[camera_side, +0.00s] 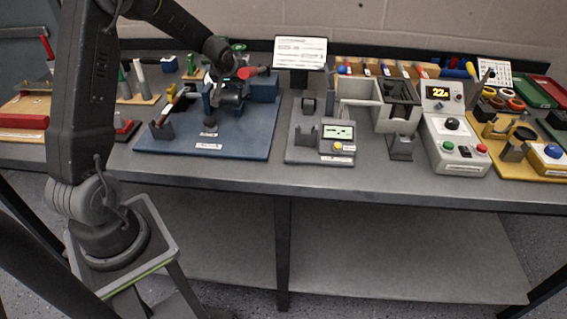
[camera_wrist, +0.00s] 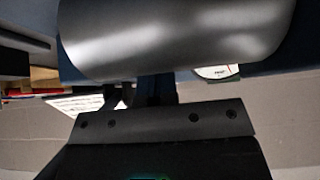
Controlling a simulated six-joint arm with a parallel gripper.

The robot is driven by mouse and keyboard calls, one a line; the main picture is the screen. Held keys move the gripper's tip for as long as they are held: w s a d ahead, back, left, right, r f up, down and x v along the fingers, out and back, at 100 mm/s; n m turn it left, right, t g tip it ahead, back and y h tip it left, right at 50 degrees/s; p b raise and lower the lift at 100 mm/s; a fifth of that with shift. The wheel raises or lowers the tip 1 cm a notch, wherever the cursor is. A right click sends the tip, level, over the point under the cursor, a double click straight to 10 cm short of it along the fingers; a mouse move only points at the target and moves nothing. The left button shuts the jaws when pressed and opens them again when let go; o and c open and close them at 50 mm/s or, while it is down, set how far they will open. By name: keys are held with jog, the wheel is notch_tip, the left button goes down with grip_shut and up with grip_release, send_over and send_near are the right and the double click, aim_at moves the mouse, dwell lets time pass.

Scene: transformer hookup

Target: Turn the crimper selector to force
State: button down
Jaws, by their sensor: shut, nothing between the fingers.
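The crimper stands on a blue base plate (camera_side: 240,138), with a blue block (camera_side: 264,87) at its right and dark metal parts in the middle. A red piece (camera_side: 248,72) shows near its top. I cannot make out which part is the selector or how it is set. My gripper is down over the crimper, largely hidden behind my wrist in the side view. In the wrist view my gripper (camera_wrist: 155,90) is shut and empty, close to a large grey cylinder (camera_wrist: 175,35) that covers its tips.
To the right stand a grey fixture with a small display (camera_side: 338,131), a grey-white press and a control box reading 22 (camera_side: 456,145). A printed sign (camera_side: 300,52) stands behind. Tool racks line the back and left. The front table strip is clear.

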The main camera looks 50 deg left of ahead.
jog(key=shift+x, duration=1.2)
jog(key=shift+a, duration=0.15)
jog(key=shift+w+d, duration=0.25)
jog(key=shift+d, duration=0.05)
jog(key=shift+d+f, duration=0.1)
jog(key=shift+d, duration=0.05)
jog(key=shift+s+d+f, duration=0.1)
jog(key=shift+s+f, duration=0.05)
jog(key=shift+s+d+r, duration=0.1)
jog(key=shift+d+r, duration=0.2)
jog(key=shift+r, duration=0.1)
jog(key=shift+v, duration=2.45)
jog(key=shift+s+a, duration=0.15)
